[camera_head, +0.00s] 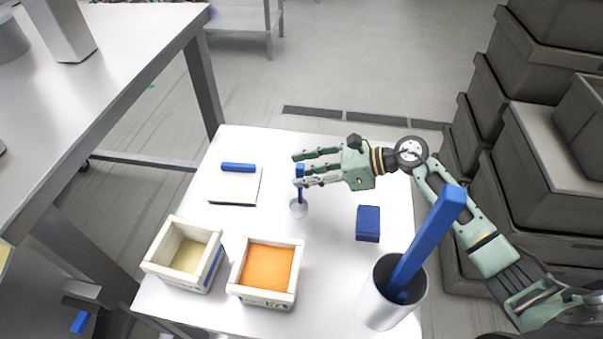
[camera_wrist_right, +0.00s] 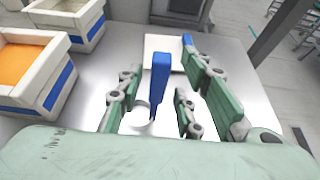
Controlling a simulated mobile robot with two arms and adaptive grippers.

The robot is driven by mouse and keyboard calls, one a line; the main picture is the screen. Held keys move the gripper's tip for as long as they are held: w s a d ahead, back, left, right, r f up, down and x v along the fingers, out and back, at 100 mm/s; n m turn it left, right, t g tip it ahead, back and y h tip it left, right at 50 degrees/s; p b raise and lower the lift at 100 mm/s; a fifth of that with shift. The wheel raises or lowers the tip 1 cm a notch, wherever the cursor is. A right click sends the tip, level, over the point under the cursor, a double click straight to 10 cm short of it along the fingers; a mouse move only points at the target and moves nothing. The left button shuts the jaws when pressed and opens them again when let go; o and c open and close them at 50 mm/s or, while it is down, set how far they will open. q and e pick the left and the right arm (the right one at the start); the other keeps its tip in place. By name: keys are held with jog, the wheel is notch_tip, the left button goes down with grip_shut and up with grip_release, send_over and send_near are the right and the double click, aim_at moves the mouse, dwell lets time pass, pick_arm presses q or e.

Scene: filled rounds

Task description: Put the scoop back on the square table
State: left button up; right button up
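The scoop has a blue upright handle and a small round pale bowl (camera_head: 299,208). It is at the middle of the white square table (camera_head: 330,250); I cannot tell whether the bowl touches the top. My right gripper (camera_head: 298,170) is level with the upper handle, its fingers pointing left in the head view. In the right wrist view the blue handle (camera_wrist_right: 160,78) stands between the spread fingers (camera_wrist_right: 155,105), with gaps visible on both sides. The right gripper looks open around the handle. My left gripper is not in view.
A bin with pale yellow contents (camera_head: 160,262) and a bin with orange contents (camera_head: 240,289) stand at the front left. A white pad with a blue bar (camera_head: 235,188), a blue block (camera_head: 368,223) and a metal cup holding a blue stick (camera_head: 380,308) share the table. Grey crates (camera_head: 550,150) are stacked right.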

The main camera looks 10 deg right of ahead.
jog(key=b+v, duration=0.2)
jog(key=v, duration=0.8)
jog(key=shift+s+d+r+b, duration=0.15)
jog(key=shift+s+d+b, duration=0.05)
jog(key=shift+d+b, duration=0.1)
